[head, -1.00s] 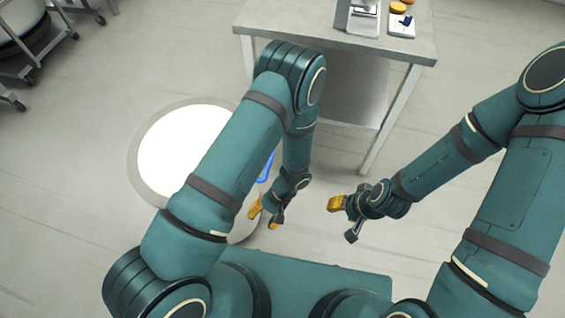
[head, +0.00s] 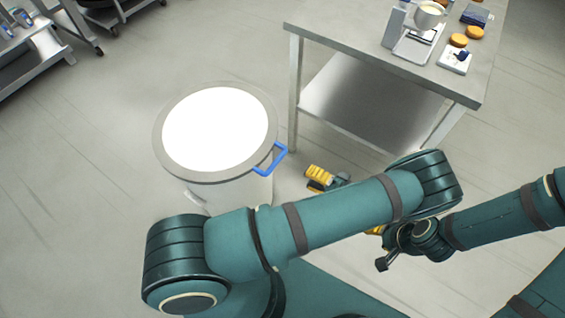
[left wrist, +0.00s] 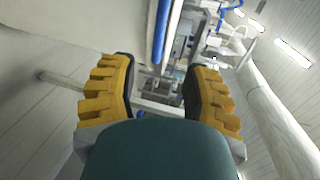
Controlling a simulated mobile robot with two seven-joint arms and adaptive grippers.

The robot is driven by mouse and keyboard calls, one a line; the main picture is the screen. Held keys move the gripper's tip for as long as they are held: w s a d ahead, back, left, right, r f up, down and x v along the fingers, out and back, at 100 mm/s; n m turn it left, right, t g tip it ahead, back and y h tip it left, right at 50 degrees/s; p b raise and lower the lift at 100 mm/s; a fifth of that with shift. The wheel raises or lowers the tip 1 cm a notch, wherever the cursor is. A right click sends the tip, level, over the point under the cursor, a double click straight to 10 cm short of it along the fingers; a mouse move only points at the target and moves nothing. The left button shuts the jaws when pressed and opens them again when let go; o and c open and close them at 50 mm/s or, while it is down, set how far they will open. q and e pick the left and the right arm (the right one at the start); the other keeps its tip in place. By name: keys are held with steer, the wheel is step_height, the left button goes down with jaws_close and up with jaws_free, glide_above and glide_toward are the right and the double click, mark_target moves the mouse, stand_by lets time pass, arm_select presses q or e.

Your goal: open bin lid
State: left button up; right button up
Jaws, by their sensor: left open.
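The bin (head: 232,193) is a pale round drum on the floor, left of centre in the head view. Its lid has a white top and grey rim (head: 163,150) and lies flat and closed on it. A blue handle (head: 270,168) sticks out from the lid's right side. My left gripper (head: 316,180) is right of the handle, open and empty, apart from it. In the left wrist view, its yellow fingers (left wrist: 160,95) are spread, with a blue bar, likely the handle, beyond them. My right gripper (head: 376,246) is partly hidden behind my left arm; its fingers look apart.
A steel table (head: 370,58) stands right of the bin, its near leg close to the handle. It carries a machine with a cup (head: 428,18) and orange round items (head: 459,40). Wheeled racks stand at top left. Floor left of the bin is clear.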

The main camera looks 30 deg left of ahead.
mark_target(275, 160)
arm_select(q)
steer(key=b+x, duration=0.1)
steer(key=x, duration=1.2)
steer(key=shift+a+f, duration=0.1)
steer(key=shift+a, duration=0.3)
jaws_close()
